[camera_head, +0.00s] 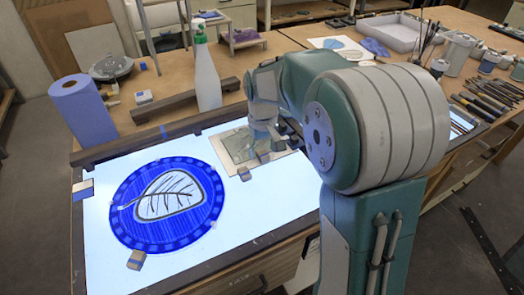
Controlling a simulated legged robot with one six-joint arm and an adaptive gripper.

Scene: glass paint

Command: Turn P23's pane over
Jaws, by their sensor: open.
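A lit light table (240,220) fills the middle. On it lies a round blue painted glass (195,205) with a pale leaf in its centre. Behind it to the right, a small grey-green pane (236,145) lies on a beige sheet (285,167). No P23 label is readable, so I cannot tell whether this is the named pane. My gripper (278,139) is open, low over the right part of this sheet, beside the pane. My arm partly hides it, and I cannot tell whether it touches anything.
A dark wooden bar (140,122) runs along the table's back edge. Small blocks (136,259) sit around the round glass. A spray bottle (206,75) and blue paper roll (83,110) stand behind. Brushes (490,92) and jars (459,52) crowd the right.

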